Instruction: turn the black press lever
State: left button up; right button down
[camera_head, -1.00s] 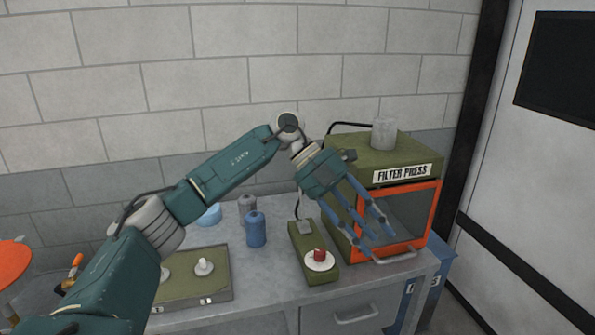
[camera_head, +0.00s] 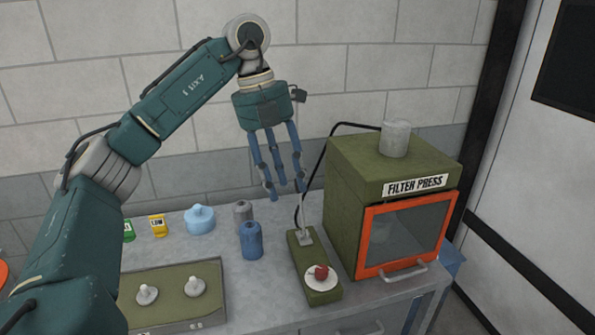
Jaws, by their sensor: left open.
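The filter press (camera_head: 345,195) is a green box with an orange-framed glass door (camera_head: 405,235) at the right of the bench. I cannot make out a black lever on it. A narrow green control box (camera_head: 316,271) lies just left of the press, with a red knob (camera_head: 321,272) on a white disc and a grey fitting with a thin upright rod (camera_head: 304,237) at its back. My left gripper (camera_head: 285,192) is open and empty, its blue fingers pointing down in the air, left of the press. My right gripper is out of view.
A green panel with two pale knobs (camera_head: 170,291) lies at front left. A black cable (camera_head: 318,165) arcs behind the press.

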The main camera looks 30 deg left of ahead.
aim_at(296, 188)
jog(key=i+j, duration=0.9)
